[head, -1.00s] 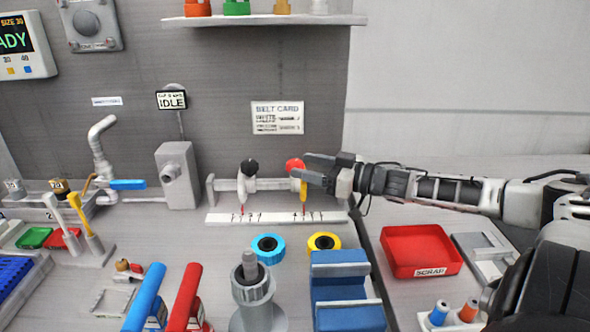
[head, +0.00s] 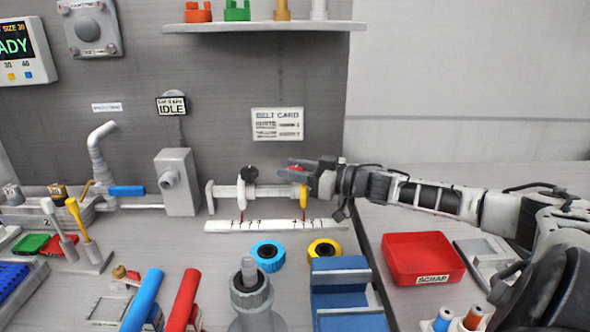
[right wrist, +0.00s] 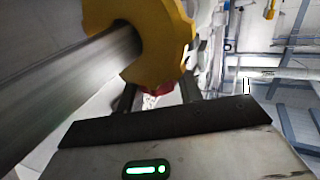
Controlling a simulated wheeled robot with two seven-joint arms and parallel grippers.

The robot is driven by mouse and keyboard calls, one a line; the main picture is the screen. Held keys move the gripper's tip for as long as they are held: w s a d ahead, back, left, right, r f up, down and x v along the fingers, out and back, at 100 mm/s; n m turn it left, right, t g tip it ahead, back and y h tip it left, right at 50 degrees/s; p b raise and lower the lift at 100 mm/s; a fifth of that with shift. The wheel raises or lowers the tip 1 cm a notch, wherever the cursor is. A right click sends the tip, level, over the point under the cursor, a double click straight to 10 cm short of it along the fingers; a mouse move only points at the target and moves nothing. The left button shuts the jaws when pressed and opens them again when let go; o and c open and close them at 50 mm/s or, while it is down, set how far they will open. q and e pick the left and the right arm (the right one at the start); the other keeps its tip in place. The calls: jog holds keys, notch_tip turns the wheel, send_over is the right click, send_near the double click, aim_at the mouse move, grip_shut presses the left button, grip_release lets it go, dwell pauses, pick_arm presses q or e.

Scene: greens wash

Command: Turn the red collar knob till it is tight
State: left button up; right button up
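The red collar knob (head: 297,168) sits on top of the yellow collar (head: 303,192), at the right end of the horizontal rail. My right gripper (head: 298,166) reaches in from the right at the knob, its fingers on either side of it. In the right wrist view, the knob (right wrist: 155,91) shows between the two dark fingers (right wrist: 158,92), with narrow gaps beside it, so the gripper looks open. The large yellow collar (right wrist: 150,40) and grey rail hide part of the knob there. My left gripper is not in view.
A black knob (head: 249,173) on a white collar stands left on the same rail. A marked white scale strip (head: 275,226) lies below. Blue (head: 268,256) and yellow rings (head: 325,249) and a blue block (head: 345,295) are in front. The red scrap tray (head: 423,260) is right.

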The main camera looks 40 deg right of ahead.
jog(key=shift+w+r+n+y+b, duration=0.1)
jog(key=shift+n+y+b, duration=0.3)
jog(key=shift+y, duration=0.2)
jog(key=shift+c, duration=0.3)
jog(key=shift+n+g+y, duration=0.3)
jog(key=shift+g, duration=0.2)
jog(key=o, duration=1)
